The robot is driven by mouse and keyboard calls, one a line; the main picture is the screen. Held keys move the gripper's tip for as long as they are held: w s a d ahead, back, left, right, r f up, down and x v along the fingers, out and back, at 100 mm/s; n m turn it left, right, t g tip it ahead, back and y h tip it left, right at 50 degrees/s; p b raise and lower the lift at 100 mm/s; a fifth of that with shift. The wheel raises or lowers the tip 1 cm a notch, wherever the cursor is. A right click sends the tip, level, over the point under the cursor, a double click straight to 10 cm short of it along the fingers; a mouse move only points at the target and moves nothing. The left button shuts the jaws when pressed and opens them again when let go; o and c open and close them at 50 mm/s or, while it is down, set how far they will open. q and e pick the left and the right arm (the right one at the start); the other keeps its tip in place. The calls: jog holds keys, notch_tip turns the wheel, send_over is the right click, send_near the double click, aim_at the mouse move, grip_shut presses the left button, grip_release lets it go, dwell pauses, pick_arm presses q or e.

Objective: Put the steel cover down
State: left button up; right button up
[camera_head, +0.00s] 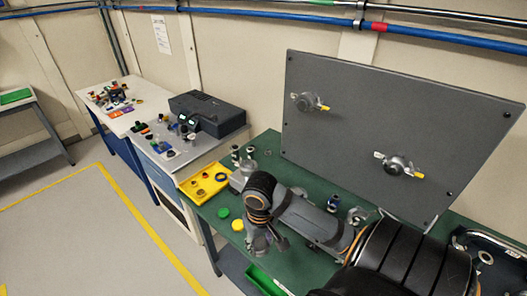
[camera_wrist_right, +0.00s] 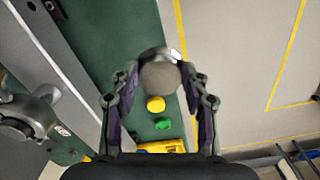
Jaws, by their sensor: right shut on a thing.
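The steel cover (camera_wrist_right: 160,76) is a round grey disc with a shiny rim in the right wrist view. It sits between the fingertips of my right gripper (camera_wrist_right: 158,82), which is shut on it. It appears over the front edge of the green bench. In the head view my right gripper (camera_head: 265,243) points down by the bench's front edge; I cannot make out the cover clearly there. My left gripper is not in view.
A yellow cap (camera_head: 238,226) and a green cap (camera_head: 223,212) lie on the green bench (camera_head: 318,268). A yellow tray (camera_head: 187,185) with small parts is beyond them. A grey upright panel (camera_head: 350,125) with two valves stands at the back. Several fittings stand on the bench.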

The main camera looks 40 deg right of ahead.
aim_at(262, 238)
jog(key=f+b, duration=0.1)
jog(key=w+d+f+b, duration=0.1)
jog(key=d+f+b, duration=0.1)
jog(key=shift+w+f+b, duration=0.25)
jog(key=shift+f+b, duration=0.05)
jog(key=shift+b, duration=0.05)
jog(key=shift+w+d+f+p, duration=0.55)
jog(key=shift+w+d+p, duration=0.1)
jog(key=shift+p, duration=0.25)
jog(key=shift+w+d+f, duration=0.15)
jog(key=shift+d+f, duration=0.15)
jog(key=shift+f, duration=0.25)
notch_tip(262, 238, down, 3)
jog(key=shift+w+d+f, duration=0.15)
jog(key=shift+f, duration=0.05)
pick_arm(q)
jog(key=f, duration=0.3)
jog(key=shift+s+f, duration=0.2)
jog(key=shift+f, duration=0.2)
pick_arm(e)
jog(key=o, duration=1.2)
